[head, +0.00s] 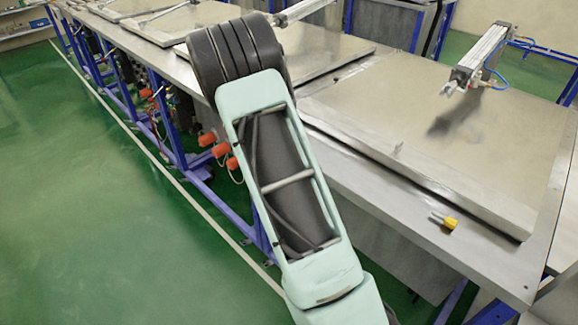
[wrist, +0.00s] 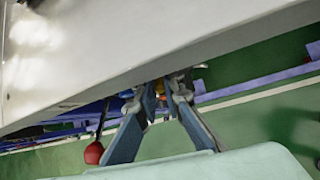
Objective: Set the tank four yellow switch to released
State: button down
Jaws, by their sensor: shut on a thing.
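In the wrist view my gripper (wrist: 163,92) has its two blue-grey fingers closed at the underside of a grey metal tabletop edge. A small yellow piece (wrist: 159,87) shows between the fingertips, and they are shut on it. It looks like a yellow switch, mostly hidden by the fingers; its position and tank number cannot be read. In the head view my gripper is hidden behind my own arm. A yellow-ended metal fitting (head: 449,222) lies on the near table's edge, apart from my arm.
A red knob (wrist: 93,152) on a dark lever stands left of my fingers. Orange-red knobs (head: 221,149) line the table's side. The flat grey lid (head: 490,140) and its pneumatic cylinder (head: 483,52) are on the right. Green floor (head: 100,200) is clear at the left.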

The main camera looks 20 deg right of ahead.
jog(key=shift+a, duration=0.1)
jog(key=c, duration=2.3)
grip_release()
jog(key=v, duration=1.2)
